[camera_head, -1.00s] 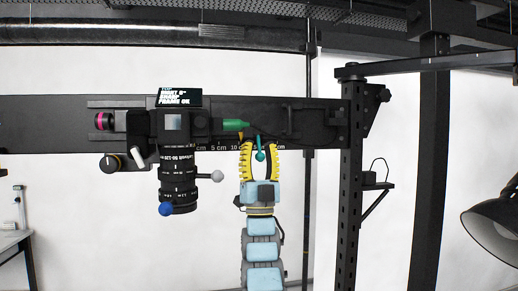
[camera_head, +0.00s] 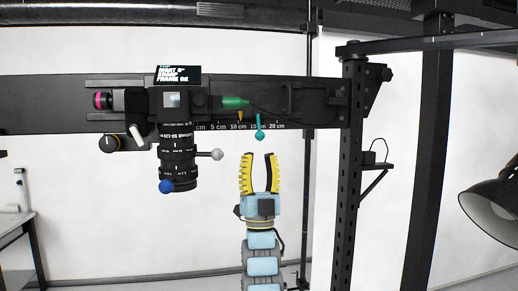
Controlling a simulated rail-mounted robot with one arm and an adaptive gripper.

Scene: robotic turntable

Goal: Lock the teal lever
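The teal lever (camera_head: 259,128) hangs from the dark horizontal rail, with its round knob at the lower end, just right of the green tapered piece (camera_head: 234,102). It stands nearly upright with a slight tilt. My gripper (camera_head: 260,156), with yellow ribbed fingers, is below the lever and points up. Its fingers are spread with a gap between them and nothing in it. The fingertips appear apart from the knob; the depth between them is hard to tell.
A camera with a long black lens (camera_head: 177,150) is mounted left of the lever, with a grey knob (camera_head: 217,154) and a blue knob (camera_head: 166,186). A scale (camera_head: 240,126) runs along the rail (camera_head: 50,105). A dark post (camera_head: 350,180) stands to the right. White wall shows below the rail.

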